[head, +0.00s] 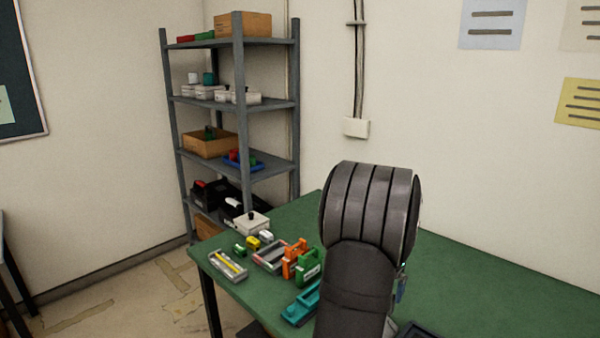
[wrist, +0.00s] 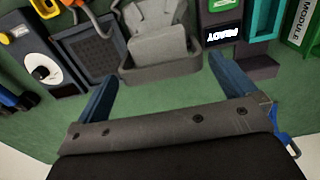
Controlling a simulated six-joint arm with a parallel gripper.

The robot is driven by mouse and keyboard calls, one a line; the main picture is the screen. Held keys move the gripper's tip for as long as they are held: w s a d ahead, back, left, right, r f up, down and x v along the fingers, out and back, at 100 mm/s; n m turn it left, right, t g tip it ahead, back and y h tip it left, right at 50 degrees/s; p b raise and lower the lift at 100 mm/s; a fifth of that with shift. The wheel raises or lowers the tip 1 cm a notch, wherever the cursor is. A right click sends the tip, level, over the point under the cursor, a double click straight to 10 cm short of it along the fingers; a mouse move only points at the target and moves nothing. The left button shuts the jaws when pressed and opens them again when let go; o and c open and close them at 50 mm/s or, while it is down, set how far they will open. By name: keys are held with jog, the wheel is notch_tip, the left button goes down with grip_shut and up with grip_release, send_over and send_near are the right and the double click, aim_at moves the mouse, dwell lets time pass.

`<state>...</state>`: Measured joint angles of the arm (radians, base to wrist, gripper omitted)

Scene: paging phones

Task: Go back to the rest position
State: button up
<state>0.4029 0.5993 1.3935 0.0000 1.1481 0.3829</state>
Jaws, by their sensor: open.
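My gripper (wrist: 160,69) shows in the wrist view with its two blue fingers apart and nothing between them. The fingers point toward a grey holder (wrist: 160,71) on the green table (wrist: 130,120), with a grey ribbed piece (wrist: 155,30) in it. I cannot tell whether the fingertips touch anything. In the head view my dark arm stands over the table and hides most of the gripper.
In the head view, orange (head: 293,260) and green (head: 309,266) cases stand left of my arm. The table's right side (head: 500,290) looks clear. Shelves (head: 272,172) stand behind.

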notch_tip(320, 180, down, 5)
jog(key=shift+r, duration=1.95)
jog(key=shift+f, duration=1.3)
notch_tip(320, 180, up, 11)
jog(key=shift+r, duration=0.15)
jog(key=shift+f, duration=0.55)
